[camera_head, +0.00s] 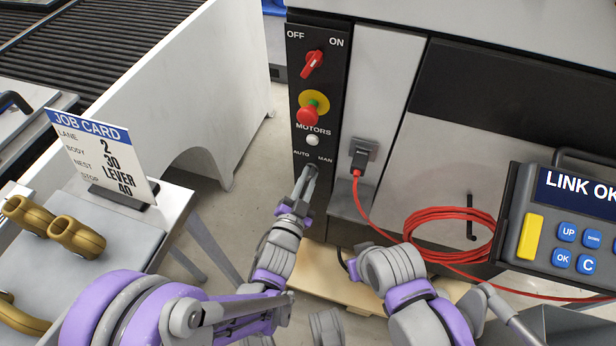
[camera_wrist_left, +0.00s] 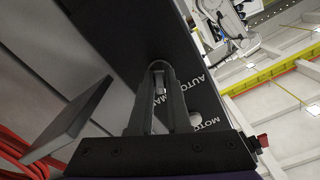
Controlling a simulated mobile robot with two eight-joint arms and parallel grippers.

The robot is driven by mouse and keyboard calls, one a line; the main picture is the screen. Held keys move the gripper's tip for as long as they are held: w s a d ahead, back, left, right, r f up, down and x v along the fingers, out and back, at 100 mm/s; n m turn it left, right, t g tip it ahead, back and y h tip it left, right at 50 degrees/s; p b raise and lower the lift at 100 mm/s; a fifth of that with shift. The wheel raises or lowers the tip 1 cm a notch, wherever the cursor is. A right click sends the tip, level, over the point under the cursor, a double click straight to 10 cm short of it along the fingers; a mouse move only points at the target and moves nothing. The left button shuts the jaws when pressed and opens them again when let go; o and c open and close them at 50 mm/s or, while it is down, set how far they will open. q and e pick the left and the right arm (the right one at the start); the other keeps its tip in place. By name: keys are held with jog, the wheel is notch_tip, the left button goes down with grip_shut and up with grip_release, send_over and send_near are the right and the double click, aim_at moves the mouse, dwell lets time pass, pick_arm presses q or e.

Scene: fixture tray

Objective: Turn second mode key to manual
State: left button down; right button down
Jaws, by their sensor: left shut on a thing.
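The mode key (camera_wrist_left: 160,92) sits low on the black control panel (camera_head: 306,90), under the AUTO and MAN labels. In the left wrist view a small pale bit of it shows between my fingers; the fingers hide most of it, and I cannot tell which label it points to. My left gripper (camera_head: 311,172) reaches up to the panel at this key and is shut on it. In the left wrist view the gripper (camera_wrist_left: 159,70) has both fingertips close to the panel face. My right arm shows at the lower right, but its gripper is not in view.
Above the key are a white MOTORS button (camera_head: 312,140), a red stop button (camera_head: 308,115) on yellow and a red OFF/ON switch (camera_head: 313,64). A red cable (camera_head: 372,214) hangs right of the panel. A job card (camera_head: 104,158) stands at left; a pendant (camera_head: 566,225) is at right.

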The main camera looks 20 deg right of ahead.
pick_arm(q)
jog(key=shift+m, duration=0.3)
jog(key=c, duration=0.9)
grip_release()
jog(key=shift+o, duration=0.2)
jog(key=v, duration=1)
jog(key=shift+s+a+b, duration=0.25)
jog(key=shift+s+b, duration=0.1)
jog(key=shift+b, duration=0.1)
